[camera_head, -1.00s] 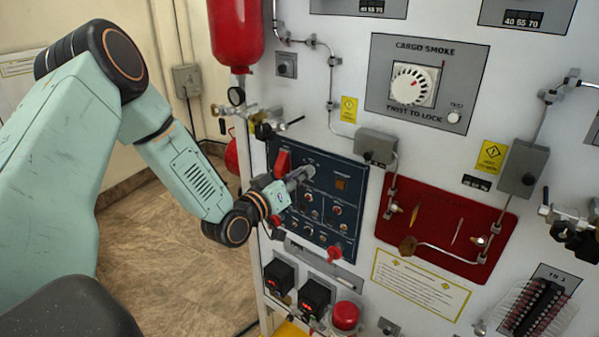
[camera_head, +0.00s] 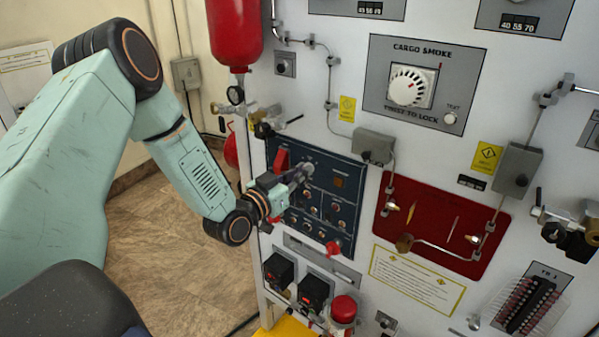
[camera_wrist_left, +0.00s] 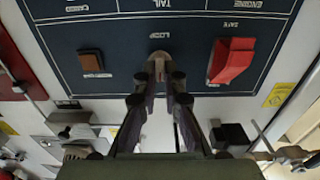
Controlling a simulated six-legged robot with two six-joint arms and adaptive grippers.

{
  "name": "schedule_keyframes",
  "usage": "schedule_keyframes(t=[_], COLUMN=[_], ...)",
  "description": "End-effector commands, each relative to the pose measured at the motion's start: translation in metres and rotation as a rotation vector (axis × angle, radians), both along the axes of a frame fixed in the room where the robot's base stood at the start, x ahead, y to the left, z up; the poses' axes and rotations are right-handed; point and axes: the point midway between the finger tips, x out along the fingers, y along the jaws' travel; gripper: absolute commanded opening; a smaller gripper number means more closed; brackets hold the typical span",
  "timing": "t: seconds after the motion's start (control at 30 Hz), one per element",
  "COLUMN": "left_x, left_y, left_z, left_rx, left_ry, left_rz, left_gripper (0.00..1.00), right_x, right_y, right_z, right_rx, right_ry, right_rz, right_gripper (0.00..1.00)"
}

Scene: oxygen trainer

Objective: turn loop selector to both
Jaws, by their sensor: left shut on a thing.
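The dark blue panel (camera_head: 350,213) is on the white wall rack. It also fills the upper part of the left wrist view (camera_wrist_left: 120,40). The loop selector (camera_wrist_left: 158,60) is a small knob under the upside-down LOOP lettering, mostly hidden between my fingers. My left gripper (camera_wrist_left: 158,82) is shut on it, a finger on each side. In the head view, the left gripper (camera_head: 303,172) reaches the panel's upper part and covers the knob. Which mark the selector points to cannot be made out. My right gripper is not in view.
A red guarded switch (camera_wrist_left: 232,60) and an orange square button (camera_wrist_left: 92,61) flank the selector. A red knob (camera_head: 333,248) sits at the panel's lower edge. A red cylinder (camera_head: 235,35) hangs above left. A red plate (camera_head: 440,215) with piping is to the right.

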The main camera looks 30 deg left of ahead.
Motion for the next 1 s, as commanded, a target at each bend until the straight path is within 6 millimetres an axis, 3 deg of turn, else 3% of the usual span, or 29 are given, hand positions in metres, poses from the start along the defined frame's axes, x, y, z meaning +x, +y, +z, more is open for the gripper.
schedule_keyframes(t=[0.23,0.27,0.5,0.83,1.0], left_x=[-0.002,-0.002,-0.001,-0.002,-0.017], left_y=[-0.001,-0.001,-0.001,0.000,0.003], left_z=[-0.005,-0.005,-0.003,-0.001,-0.001], left_rx=[-0.003,-0.003,-0.002,-0.003,-0.006], left_ry=[0.013,0.013,0.007,0.003,0.004], left_rz=[-0.003,-0.003,-0.002,0.000,0.003], left_gripper=[0.00,0.11,0.32,0.32,0.32], right_x=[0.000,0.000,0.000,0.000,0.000], right_y=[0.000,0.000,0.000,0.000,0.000], right_z=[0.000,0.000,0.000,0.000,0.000], right_rx=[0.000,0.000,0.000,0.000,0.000], right_ry=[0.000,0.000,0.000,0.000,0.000], right_rz=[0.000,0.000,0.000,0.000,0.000], right_gripper=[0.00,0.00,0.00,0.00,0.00])
